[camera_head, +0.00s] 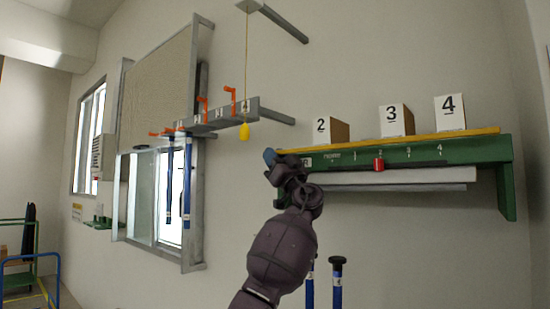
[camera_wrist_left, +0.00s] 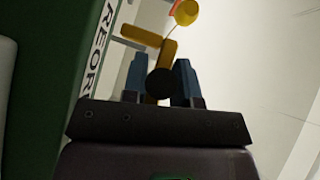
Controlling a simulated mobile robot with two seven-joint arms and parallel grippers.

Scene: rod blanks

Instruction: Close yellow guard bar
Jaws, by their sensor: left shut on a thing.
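The yellow guard bar (camera_head: 400,140) runs along the upper front edge of the green shelf (camera_head: 470,152). My left gripper (camera_head: 270,157) is at the left end of this shelf, its fingers partly turned away from the head camera. In the left wrist view, the blue fingers (camera_wrist_left: 160,82) are closed around a yellow piece that looks like part of the guard bar (camera_wrist_left: 166,50). A round black part sits between the fingers and hides some of the grip. My right gripper is not in view.
Boxes marked 2 (camera_head: 321,130), 3 (camera_head: 395,120) and 4 (camera_head: 450,112) stand on the shelf. A red marker (camera_head: 378,164) sits on its numbered front. A yellow pendant (camera_head: 244,132) hangs by a grey rack (camera_head: 215,118) with orange hooks. Blue rods (camera_head: 337,285) stand below.

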